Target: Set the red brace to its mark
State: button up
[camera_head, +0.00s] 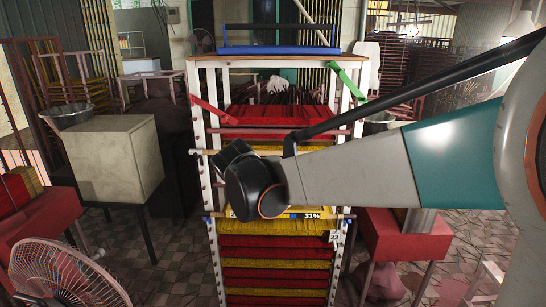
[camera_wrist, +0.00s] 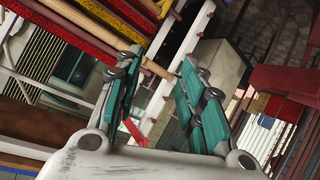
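The red brace (camera_head: 210,111) is a short flat strip at the upper left post of the white rack (camera_head: 203,130) in the head view. It slants down to the right. In the wrist view, a small red strip that looks like the brace (camera_wrist: 134,131) shows beyond my left finger, partly hidden. My gripper (camera_wrist: 158,62) has two teal fingers spread apart, with nothing held between them. In the head view my wrist is in front of the rack's middle, below the brace, and the fingers cannot be made out. I cannot make out the brace's mark.
A green brace (camera_head: 347,82) slants at the rack's upper right. A blue bar (camera_head: 278,50) lies on the rack's top. Red and yellow incense layers (camera_head: 275,250) fill the rack. A pale box (camera_head: 115,158) and a fan (camera_head: 65,275) stand left; a red table (camera_head: 405,232) stands right.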

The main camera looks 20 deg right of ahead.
jog(key=shift+s, duration=0.35)
jog(key=shift+d, duration=0.1)
